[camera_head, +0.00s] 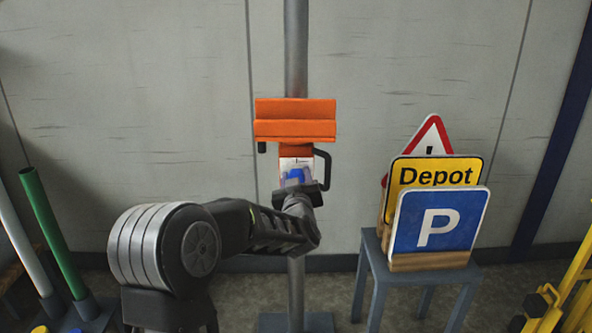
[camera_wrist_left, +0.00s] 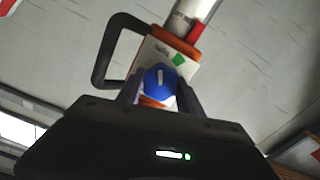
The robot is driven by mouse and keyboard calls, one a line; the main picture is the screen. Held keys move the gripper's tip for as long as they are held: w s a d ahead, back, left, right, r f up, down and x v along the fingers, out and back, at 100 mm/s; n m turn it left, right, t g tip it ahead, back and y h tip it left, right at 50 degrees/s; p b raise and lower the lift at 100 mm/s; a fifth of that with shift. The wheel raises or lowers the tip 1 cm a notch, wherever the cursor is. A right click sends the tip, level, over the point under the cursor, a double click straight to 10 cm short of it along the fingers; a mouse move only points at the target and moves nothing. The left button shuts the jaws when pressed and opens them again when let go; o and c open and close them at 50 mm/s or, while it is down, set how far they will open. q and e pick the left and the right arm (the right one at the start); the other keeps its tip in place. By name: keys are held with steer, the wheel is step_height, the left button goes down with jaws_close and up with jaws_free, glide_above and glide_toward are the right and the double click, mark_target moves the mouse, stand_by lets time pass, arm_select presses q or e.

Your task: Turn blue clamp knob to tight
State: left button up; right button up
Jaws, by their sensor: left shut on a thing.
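The blue clamp knob (camera_wrist_left: 160,82) sits on a white label plate on the front of the orange clamp (camera_head: 295,122), which is fixed to a grey upright post (camera_head: 296,50). The knob has a white pointer line; a green mark (camera_wrist_left: 178,60) and small, unreadable print are on the plate above it. My left gripper (camera_wrist_left: 160,94) is shut on the knob, one finger on each side. In the head view the gripper (camera_head: 298,182) covers part of the knob (camera_head: 295,174). A black handle (camera_wrist_left: 106,52) stands out beside the clamp. My right gripper is not in view.
A grey-blue stool (camera_head: 372,265) at the right bears a blue P sign (camera_head: 440,222), a yellow Depot sign (camera_head: 436,172) and a red-edged triangular sign (camera_head: 432,136). A green pole (camera_head: 48,225) stands at the left. A yellow frame (camera_head: 575,285) is at the far right.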

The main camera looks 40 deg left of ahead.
arm_select(q)
steer(key=m+p, duration=0.4)
steer(key=m, duration=0.1)
steer(key=shift+w+d+r+m, duration=0.1)
steer(key=shift+d+r+m, duration=0.05)
steer(key=shift+m, duration=0.15)
steer(key=shift+m+p, duration=1.3)
steer(key=shift+m, duration=0.9)
steer(key=shift+f, duration=0.2)
steer(key=o, duration=1.4)
steer(key=v, duration=0.7)
steer(key=shift+s+d, duration=0.25)
steer(key=shift+s, duration=0.05)
